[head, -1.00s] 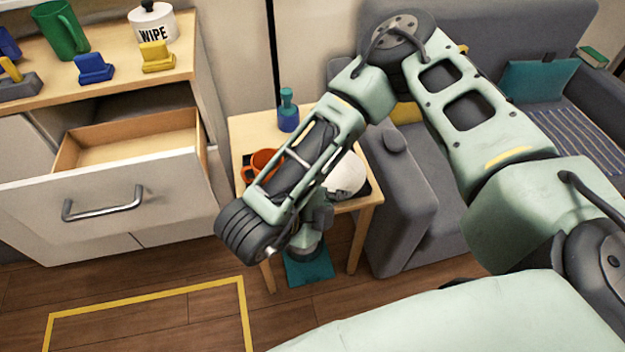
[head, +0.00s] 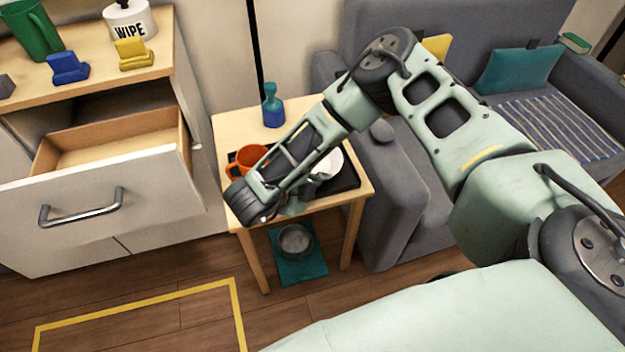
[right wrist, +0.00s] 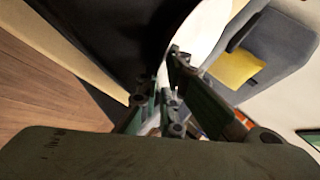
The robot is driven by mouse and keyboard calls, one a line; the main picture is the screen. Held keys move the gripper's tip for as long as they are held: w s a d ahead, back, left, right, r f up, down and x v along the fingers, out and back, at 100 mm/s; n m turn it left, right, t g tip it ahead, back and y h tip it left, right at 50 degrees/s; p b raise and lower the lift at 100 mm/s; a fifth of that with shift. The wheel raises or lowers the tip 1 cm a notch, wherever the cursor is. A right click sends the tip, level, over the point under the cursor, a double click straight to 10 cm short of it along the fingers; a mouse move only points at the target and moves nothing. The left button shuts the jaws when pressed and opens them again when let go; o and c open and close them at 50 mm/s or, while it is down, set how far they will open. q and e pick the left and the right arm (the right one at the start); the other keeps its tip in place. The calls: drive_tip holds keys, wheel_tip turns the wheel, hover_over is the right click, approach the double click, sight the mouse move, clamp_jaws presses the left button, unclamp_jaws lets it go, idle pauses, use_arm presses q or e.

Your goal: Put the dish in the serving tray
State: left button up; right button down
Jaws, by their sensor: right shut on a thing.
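The white dish (head: 328,163) is at the dark serving tray (head: 348,181) on the small wooden table, partly hidden by my right arm. In the right wrist view the dish (right wrist: 200,30) is a white curved shape beside the dark tray (right wrist: 100,30). My right gripper (right wrist: 170,65) is shut on the dish's edge. In the head view its fingers are mostly hidden behind my wrist. I cannot tell whether the dish touches the tray. My left gripper is not in view.
An orange mug (head: 247,160) stands at the tray's left part, close to my wrist. A blue-green bottle (head: 272,106) stands behind. A grey sofa (head: 385,205) borders the table on the right, an open drawer (head: 110,190) on the left. A metal bowl (head: 295,241) sits on a floor mat.

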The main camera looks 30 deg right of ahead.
drive_tip(key=c, duration=2.4)
unclamp_jaws()
drive_tip(key=shift+o, duration=0.9)
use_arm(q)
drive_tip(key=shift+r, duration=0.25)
use_arm(e)
drive_tip(key=shift+a+r, duration=0.15)
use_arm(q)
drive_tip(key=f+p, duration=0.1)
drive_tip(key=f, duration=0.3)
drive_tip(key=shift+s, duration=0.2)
use_arm(e)
drive_tip(key=v, duration=1.1)
drive_tip(key=shift+s+a+r, duration=0.15)
drive_tip(key=shift+a+r, duration=0.05)
drive_tip(key=shift+a, duration=0.05)
